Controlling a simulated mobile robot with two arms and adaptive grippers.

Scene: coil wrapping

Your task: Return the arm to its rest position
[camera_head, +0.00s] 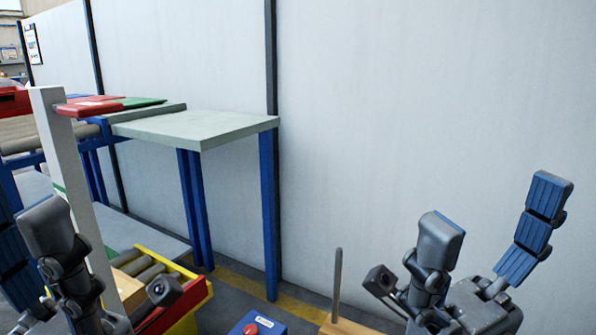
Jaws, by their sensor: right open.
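My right gripper (497,204) is at the lower right in the head view. Its two fingers stand wide apart, pointing up, with nothing between them. Blue ribbed pads show on its right finger. The pale wall is behind it. My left gripper (36,240) is at the lower left, partly cut off by the picture edge.
A grey-topped table (195,127) with blue legs stands by the wall (420,110), joining a roller conveyor (20,135). A white post (65,165) rises near my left gripper. Below are a yellow-red bin (185,305), a blue box with a red button (250,328) and an upright rod (338,285).

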